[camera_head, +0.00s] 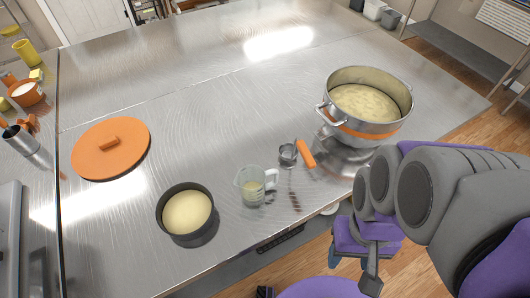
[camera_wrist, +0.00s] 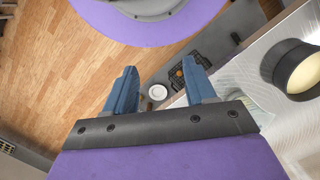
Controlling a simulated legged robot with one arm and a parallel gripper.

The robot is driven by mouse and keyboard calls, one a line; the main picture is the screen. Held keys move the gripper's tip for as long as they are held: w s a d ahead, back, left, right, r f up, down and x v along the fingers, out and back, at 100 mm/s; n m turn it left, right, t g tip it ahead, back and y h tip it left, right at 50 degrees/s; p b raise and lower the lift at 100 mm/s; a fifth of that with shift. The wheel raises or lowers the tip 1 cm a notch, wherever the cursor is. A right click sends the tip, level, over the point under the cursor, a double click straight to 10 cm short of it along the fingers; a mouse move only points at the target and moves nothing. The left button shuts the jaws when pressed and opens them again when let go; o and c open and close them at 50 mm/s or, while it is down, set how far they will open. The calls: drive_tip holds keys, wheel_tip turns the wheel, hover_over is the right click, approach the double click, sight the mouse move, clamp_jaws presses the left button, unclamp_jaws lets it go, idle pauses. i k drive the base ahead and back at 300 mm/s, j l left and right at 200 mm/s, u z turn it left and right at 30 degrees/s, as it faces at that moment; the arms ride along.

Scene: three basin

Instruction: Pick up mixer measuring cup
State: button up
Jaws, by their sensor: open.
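A clear measuring cup (camera_head: 250,186) with a handle on its right stands upright on the metal table, with pale contents. A small metal measuring cup (camera_head: 288,153) with an orange handle (camera_head: 306,154) lies behind it to the right, near the mixing bowl. I cannot tell from the pictures alone which one is the mixer measuring cup. My gripper (camera_wrist: 160,88) is open and empty, its two blue fingers apart. In the head view it hangs beyond the table's front edge, to the right of and apart from both cups. In the wrist view a clear container shows partly behind the right finger.
A dark round pan (camera_head: 187,213) with pale batter stands left of the clear cup. A large metal bowl (camera_head: 368,104) of batter stands at the right. An orange lid (camera_head: 111,147) lies at the left. The table's middle and back (camera_head: 210,90) are clear.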

sight(251, 180)
drive_tip(key=j+u, duration=0.15)
drive_tip(key=u, duration=1.5)
drive_tip(key=j+z, duration=0.3)
drive_tip(key=k+j+z, duration=0.3)
drive_tip(key=j+z, duration=0.3)
drive_tip(key=k+j+z, duration=0.3)
drive_tip(key=i+j, duration=0.05)
drive_tip(key=i, duration=0.05)
